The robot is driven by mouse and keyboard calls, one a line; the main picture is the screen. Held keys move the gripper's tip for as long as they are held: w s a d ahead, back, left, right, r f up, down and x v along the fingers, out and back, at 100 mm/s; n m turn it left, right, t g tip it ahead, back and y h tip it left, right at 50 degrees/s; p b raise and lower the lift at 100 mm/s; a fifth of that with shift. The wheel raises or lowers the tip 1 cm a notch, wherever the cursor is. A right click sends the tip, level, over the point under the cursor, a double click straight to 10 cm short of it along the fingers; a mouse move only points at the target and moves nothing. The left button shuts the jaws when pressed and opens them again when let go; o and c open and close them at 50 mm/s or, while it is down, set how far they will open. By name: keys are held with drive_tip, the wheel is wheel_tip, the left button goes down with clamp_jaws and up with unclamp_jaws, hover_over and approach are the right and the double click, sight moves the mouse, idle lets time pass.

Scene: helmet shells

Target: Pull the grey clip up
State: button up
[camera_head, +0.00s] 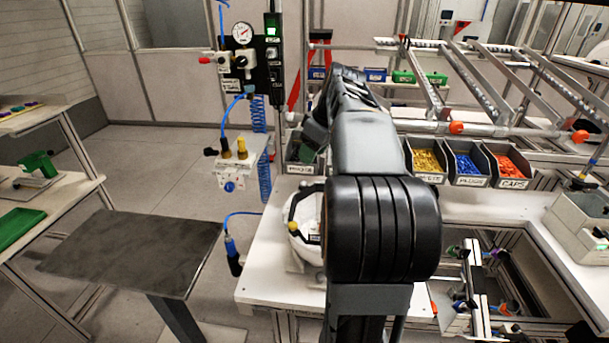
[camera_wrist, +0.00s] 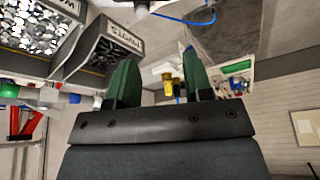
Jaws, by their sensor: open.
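My gripper (camera_wrist: 158,60) is in the wrist view, its two green fingers apart with nothing between them. In the head view my own arm hides most of it. A white helmet shell (camera_head: 305,240) with black and yellow parts sits on the white bench, left of my arm and partly hidden by it. I cannot make out the grey clip in either view.
Labelled bins of yellow (camera_head: 427,163), blue (camera_head: 467,168) and red (camera_head: 507,168) parts line the bench's back. A pivots bin (camera_wrist: 118,45) is close to my fingers in the wrist view. A dark table (camera_head: 135,250) stands left. A blue hose (camera_head: 264,150) hangs beside the bench.

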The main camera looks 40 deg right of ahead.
sight(303, 182)
drive_tip(key=shift+n, duration=0.4)
drive_tip(key=d+x, duration=0.1)
drive_tip(key=x, duration=0.3)
drive_tip(key=p+x, duration=0.1)
drive_tip(key=x, duration=0.3)
drive_tip(key=d+x, duration=0.1)
drive_tip(key=x, duration=0.3)
drive_tip(key=shift+w+d+f+p, duration=0.2)
drive_tip(key=shift+w+d+p, duration=0.1)
drive_tip(key=shift+w, duration=0.15)
drive_tip(key=shift+c, duration=0.4)
clamp_jaws()
